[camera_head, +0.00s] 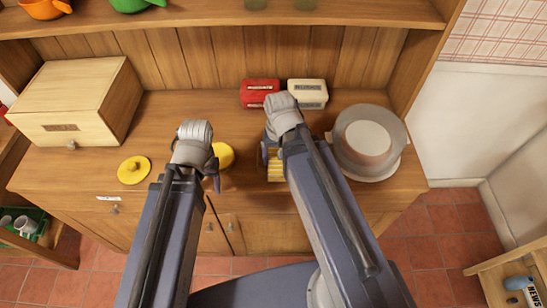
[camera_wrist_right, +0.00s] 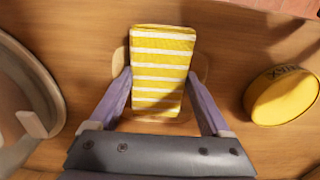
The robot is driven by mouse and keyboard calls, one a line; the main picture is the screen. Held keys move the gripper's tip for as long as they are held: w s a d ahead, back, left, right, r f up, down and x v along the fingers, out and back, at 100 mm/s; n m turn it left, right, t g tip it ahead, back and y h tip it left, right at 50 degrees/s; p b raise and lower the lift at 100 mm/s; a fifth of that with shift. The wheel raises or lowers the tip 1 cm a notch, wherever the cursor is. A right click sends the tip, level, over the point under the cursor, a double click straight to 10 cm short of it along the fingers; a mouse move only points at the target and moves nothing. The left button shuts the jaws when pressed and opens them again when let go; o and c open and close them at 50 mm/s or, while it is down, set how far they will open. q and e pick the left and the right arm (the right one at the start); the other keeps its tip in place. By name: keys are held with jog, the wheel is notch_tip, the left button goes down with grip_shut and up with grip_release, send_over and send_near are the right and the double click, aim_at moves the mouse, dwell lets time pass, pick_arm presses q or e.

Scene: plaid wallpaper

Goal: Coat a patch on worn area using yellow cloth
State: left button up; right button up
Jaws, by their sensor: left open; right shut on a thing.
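The yellow cloth with white stripes (camera_wrist_right: 162,75) is a folded block between the fingers of my right gripper (camera_wrist_right: 162,110), which is shut on it. In the head view, part of the cloth (camera_head: 275,168) shows near the cabinet top's front edge. In the right wrist view, pale worn wood (camera_wrist_right: 120,62) shows on both sides of the cloth, which covers its middle. I cannot tell whether the cloth touches the wood. The tin also shows in the right wrist view (camera_wrist_right: 285,98).
A yellow lid (camera_head: 133,170) lies left of the tin. A wooden box (camera_head: 75,100) stands at the left. A red box (camera_head: 259,93) and a cream box (camera_head: 308,93) stand at the back. Grey dishes (camera_head: 372,140) stand at the right. Bare wood lies between lid and wooden box.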

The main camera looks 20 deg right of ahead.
jog(key=shift+w+d, duration=0.25)
jog(key=shift+w, duration=0.6)
jog(key=shift+w+d, duration=0.2)
jog(key=shift+w, duration=0.65)
jog(key=shift+w, duration=0.1)
jog(key=shift+w+d, duration=0.25)
jog(key=shift+w, duration=0.55)
jog(key=shift+w+d, duration=0.25)
jog(key=shift+w, duration=0.55)
jog(key=shift+w, duration=0.1)
jog(key=shift+w+d, duration=0.25)
jog(key=shift+w, duration=0.5)
jog(key=shift+w+d, duration=0.2)
jog(key=shift+w, duration=0.55)
jog(key=shift+w, duration=0.1)
